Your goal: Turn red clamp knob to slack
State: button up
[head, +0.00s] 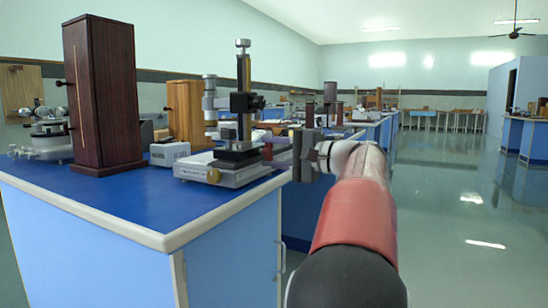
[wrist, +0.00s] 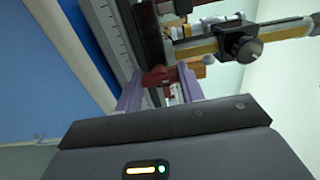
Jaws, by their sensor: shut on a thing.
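The red clamp knob (wrist: 158,76) shows in the wrist view as a dark red piece between my two pale purple fingers, beside the instrument's dark column. My gripper (wrist: 160,88) is shut on it. In the head view my gripper (head: 279,155) reaches in from the right to the side of the measuring instrument (head: 222,173), which has a grey base, an upright post and a black slide block. The knob is small there and mostly hidden by the fingers. I cannot tell its turn angle.
The instrument stands near the right edge of the blue bench top (head: 120,205). A tall dark wooden box (head: 103,95) and a small white box (head: 169,153) stand to its left. Open floor (head: 460,220) lies to the right.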

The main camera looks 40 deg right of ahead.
dwell(0.4)
jog(key=o, duration=1)
jog(key=v, duration=0.8)
jog(key=shift+p, duration=0.4)
